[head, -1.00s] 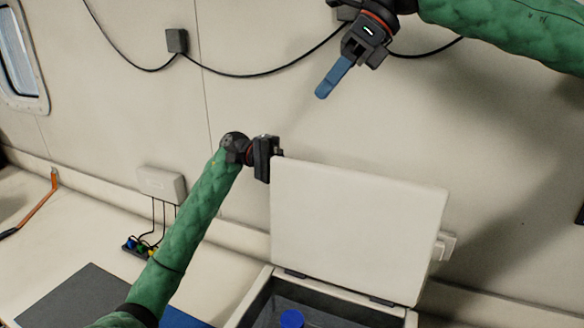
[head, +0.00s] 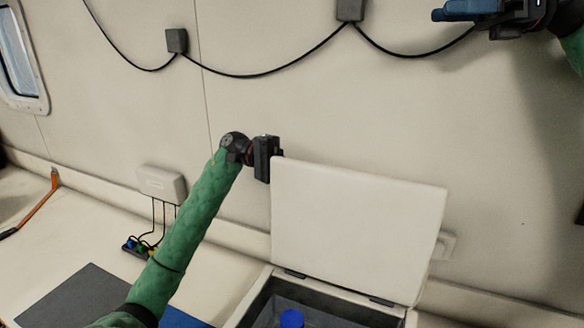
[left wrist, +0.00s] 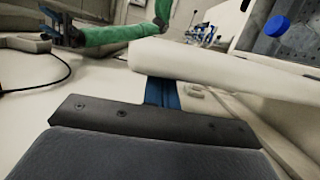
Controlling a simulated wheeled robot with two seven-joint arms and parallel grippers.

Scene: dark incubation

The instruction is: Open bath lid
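The bath lid (head: 355,225) is a pale slab standing raised on its hinges at the back of the open bath (head: 255,297). A blue cap (head: 291,319) shows inside the bath. My left gripper (head: 277,158) is at the lid's upper left corner, its fingertips mostly hidden behind it. In the left wrist view the lid (left wrist: 215,70) lies close beyond the dark gripper pad, with a blue finger (left wrist: 160,93) beside its edge; its grip is unclear. My right gripper (head: 450,11) is at the top right, away from the lid, its blue fingers looking closed and empty.
A cable with small grey boxes (head: 177,41) runs along the wall. A wall box (head: 161,184) with wires stands left of the lid. A dark mat (head: 82,298) and an orange-handled tool (head: 40,203) lie on the counter. The wall above the lid is clear.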

